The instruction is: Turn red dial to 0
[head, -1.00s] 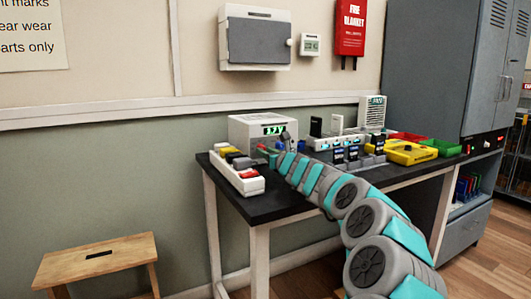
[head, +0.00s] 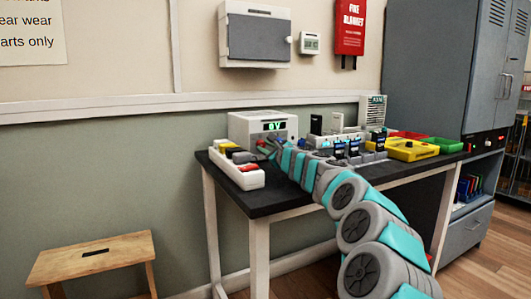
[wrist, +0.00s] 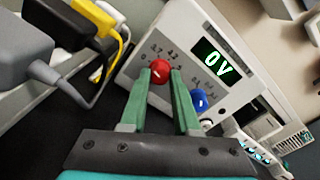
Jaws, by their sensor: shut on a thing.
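The red dial (wrist: 160,72) is on the front of a white power supply box (head: 238,127). In the wrist view the two green fingers of my gripper (wrist: 160,80) are shut on the red dial, one on each side. A blue dial (wrist: 200,101) sits just right of the fingers. The lit green display (wrist: 216,60) reads 0V. In the head view my gripper (head: 266,147) is at the box's front and is small there. The red dial is mostly hidden by my arm in that view.
A white power strip (head: 247,178) with plugs stands left of the box. Chargers and phones stand right of it. A yellow case (head: 410,149) and green tray (head: 443,145) lie further right. The black table's (head: 270,203) front left is clear. A wooden stool (head: 92,256) stands on the floor.

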